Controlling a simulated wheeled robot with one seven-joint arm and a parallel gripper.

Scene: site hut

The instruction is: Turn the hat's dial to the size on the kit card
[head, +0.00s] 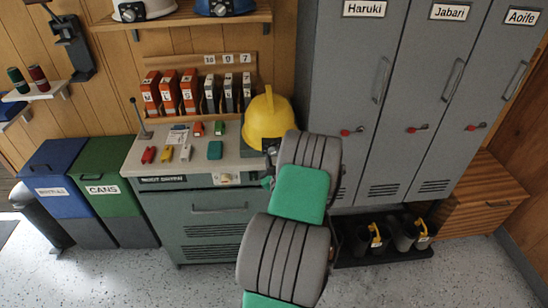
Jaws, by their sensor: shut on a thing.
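A yellow hard hat (268,120) stands at the right end of the grey bench top, with a dark dial part (270,145) low on its near side. My gripper (271,157) is at that dial, shut on it; my own arm hides much of the fingers. The number on the dial is too small to read. A small white card (178,134) with print lies on the bench top; I cannot read its text or tell whether it is the kit card.
Red and grey binders (190,92) stand at the back of the bench (140,160), with several small coloured items in front. Green (105,175) and blue (58,175) bins stand left. Grey lockers (355,110) rise close on the right. Two hats sit on the upper shelf (190,18).

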